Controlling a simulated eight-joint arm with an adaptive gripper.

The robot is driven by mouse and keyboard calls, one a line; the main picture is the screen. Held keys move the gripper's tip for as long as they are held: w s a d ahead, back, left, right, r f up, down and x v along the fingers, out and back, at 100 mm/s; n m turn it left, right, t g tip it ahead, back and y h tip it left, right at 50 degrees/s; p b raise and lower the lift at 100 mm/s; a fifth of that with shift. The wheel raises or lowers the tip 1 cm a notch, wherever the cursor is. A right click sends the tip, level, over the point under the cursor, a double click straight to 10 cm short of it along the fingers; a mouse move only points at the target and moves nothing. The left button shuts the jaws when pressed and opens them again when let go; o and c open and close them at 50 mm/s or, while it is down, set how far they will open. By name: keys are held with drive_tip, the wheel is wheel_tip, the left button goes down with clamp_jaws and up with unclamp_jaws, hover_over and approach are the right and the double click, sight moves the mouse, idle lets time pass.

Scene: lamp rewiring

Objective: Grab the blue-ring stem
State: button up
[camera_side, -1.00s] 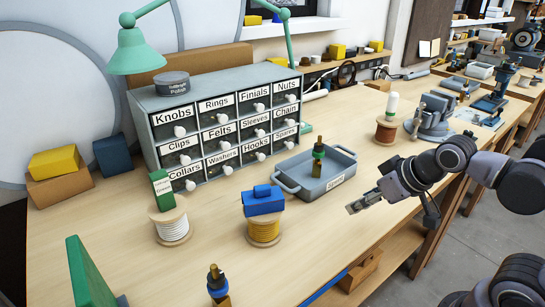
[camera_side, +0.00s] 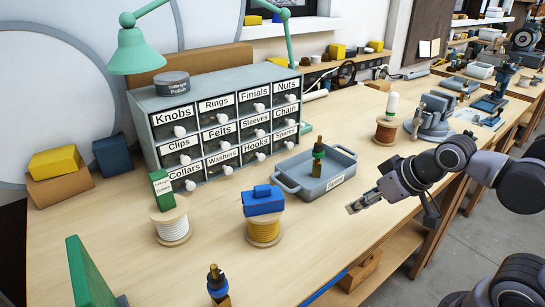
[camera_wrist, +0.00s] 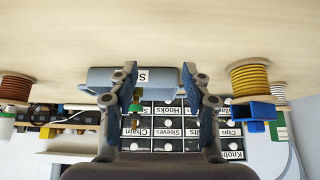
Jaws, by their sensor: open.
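The blue-ring stem (camera_side: 217,283) is a brass-coloured upright piece with a blue band and dark top. It is at the bottom edge of the side view, its lower part cut off, and I do not see it in the wrist view. A similar stem with a green ring (camera_side: 317,161) stands in the grey tray (camera_side: 284,184). My gripper (camera_side: 360,205) is open and empty over the bench's front part, right of the tray and far from the blue-ring stem. In the upside-down wrist view its fingers (camera_wrist: 160,70) are spread, with the tray beyond.
A yellow wire spool (camera_side: 263,232) with a blue block on it and a white spool (camera_side: 171,228) stand left of the tray. A labelled drawer cabinet (camera_side: 215,125) is behind. A green panel (camera_side: 88,275) stands at lower left. Bare bench lies between the yellow spool and my gripper.

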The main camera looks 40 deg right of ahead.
drive_tip(key=shift+o, duration=0.3)
drive_tip(key=w+a+r+n+g+y, duration=0.1)
drive_tip(key=w+a+r+n+g, duration=0.15)
drive_tip(key=a+r, duration=0.35)
wheel_tip(320, 180, up, 5)
drive_tip(key=n+g+h, duration=0.1)
drive_tip(key=n+g, duration=0.4)
drive_tip(key=n, duration=0.7)
hover_over(216, 276)
drive_tip(key=shift+s+d+r, duration=0.1)
drive_tip(key=shift+s+d, duration=0.05)
wheel_tip(216, 276, down, 6)
drive_tip(key=shift+r, duration=0.25)
drive_tip(key=shift+w+f, duration=0.2)
drive_tip(key=shift+f, duration=1.15)
drive_tip(key=shift+w+f, duration=0.2)
drive_tip(key=shift+f, duration=1.1)
clamp_jaws()
